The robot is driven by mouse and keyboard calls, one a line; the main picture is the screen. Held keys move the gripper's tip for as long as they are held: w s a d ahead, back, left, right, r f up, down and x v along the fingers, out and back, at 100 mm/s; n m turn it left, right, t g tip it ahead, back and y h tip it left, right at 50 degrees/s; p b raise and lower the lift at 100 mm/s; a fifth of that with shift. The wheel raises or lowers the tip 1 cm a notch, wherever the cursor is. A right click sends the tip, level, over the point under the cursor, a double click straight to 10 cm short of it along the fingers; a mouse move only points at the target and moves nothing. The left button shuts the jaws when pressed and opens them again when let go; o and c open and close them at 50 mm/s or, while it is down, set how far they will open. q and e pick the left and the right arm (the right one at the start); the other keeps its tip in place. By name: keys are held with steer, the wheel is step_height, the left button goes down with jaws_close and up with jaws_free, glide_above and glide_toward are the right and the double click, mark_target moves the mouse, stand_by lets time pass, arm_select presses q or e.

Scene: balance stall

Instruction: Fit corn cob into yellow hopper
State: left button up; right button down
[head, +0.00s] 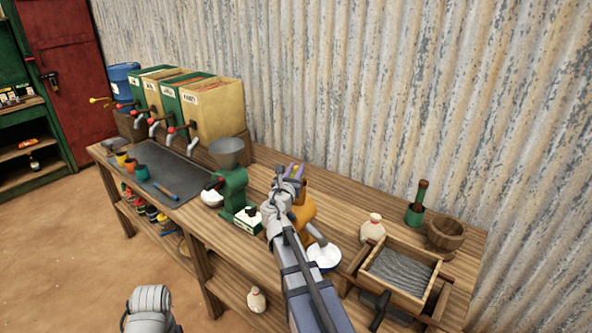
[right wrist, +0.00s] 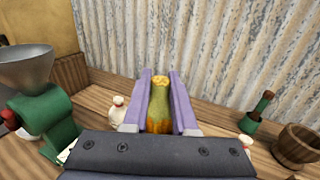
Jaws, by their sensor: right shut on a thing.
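My right gripper (head: 293,172) has purple fingers and is above the orange-yellow machine (head: 303,212) on the wooden bench. In the right wrist view the gripper (right wrist: 160,100) is shut on a greenish-yellow corn cob (right wrist: 160,100), which stands lengthwise between the two fingers. Orange shows at the cob's lower end, and I cannot tell whether the cob touches the machine. My arm hides much of the machine and its hopper mouth in the head view. My left gripper's fingers do not show.
A green mill with a grey funnel (head: 227,152) stands left of my gripper. A white bowl (head: 324,256), a small bottle (head: 372,227), a wooden tray frame (head: 400,270) and a wooden bowl (head: 445,234) are to the right. Dispenser boxes (head: 215,110) and a corrugated wall (head: 400,100) are behind.

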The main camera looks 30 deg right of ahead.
steer(key=shift+f, duration=0.2)
steer(key=shift+c, duration=0.7)
jaws_free()
steer(key=shift+r, duration=0.1)
steer(key=shift+r+p, duration=3.45)
